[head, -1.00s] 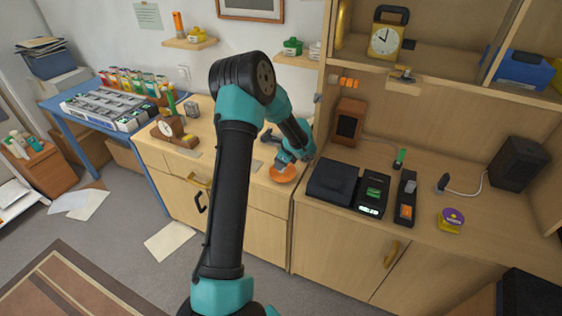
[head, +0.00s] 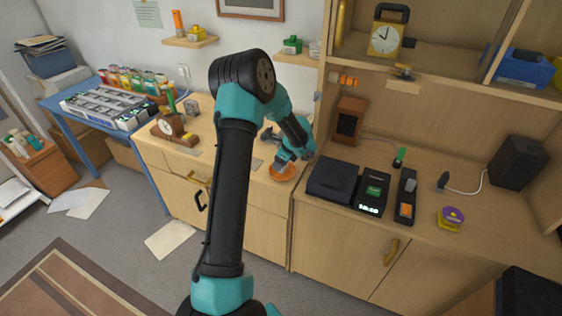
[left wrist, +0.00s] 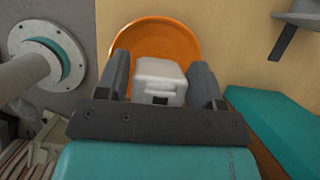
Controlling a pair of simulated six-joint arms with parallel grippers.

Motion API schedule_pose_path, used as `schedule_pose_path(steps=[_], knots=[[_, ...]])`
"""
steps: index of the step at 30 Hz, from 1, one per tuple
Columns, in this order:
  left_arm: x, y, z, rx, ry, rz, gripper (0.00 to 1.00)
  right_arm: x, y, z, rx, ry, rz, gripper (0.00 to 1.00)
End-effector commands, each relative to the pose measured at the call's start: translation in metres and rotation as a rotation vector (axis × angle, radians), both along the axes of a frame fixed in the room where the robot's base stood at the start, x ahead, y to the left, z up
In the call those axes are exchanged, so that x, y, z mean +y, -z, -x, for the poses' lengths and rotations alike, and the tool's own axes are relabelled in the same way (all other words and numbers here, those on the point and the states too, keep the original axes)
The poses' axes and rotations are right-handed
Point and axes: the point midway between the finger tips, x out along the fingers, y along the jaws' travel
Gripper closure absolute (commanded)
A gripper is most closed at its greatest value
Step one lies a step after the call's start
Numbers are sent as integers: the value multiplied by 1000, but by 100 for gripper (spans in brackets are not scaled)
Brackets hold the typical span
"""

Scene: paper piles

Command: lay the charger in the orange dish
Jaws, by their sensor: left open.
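The orange dish (head: 283,175) sits on the wooden cabinet top near its front edge, and it fills the upper middle of the left wrist view (left wrist: 172,28). The charger (left wrist: 160,78), a small white block with a dark slot, shows in the left wrist view between my left fingers and in front of the dish's inside. My left gripper (left wrist: 164,75) is open around it, with fingers on both sides, and it reaches down over the dish in the head view (head: 284,162). The charger is hidden in the head view, and its underside cannot be seen. My right gripper is not in view.
A wall shelf (head: 297,60) is above and behind. The cabinet front drops off just before the dish.

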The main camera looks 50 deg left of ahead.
Motion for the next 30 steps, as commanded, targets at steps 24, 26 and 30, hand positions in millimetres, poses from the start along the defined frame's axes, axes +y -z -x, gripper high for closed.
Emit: schedule_pose_path(steps=[24,26,30], knots=[[0,-71,0,0,0,0,39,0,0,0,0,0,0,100],[0,-70,0,0,0,0,39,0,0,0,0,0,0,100],[0,-70,0,0,0,0,39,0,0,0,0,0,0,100]])
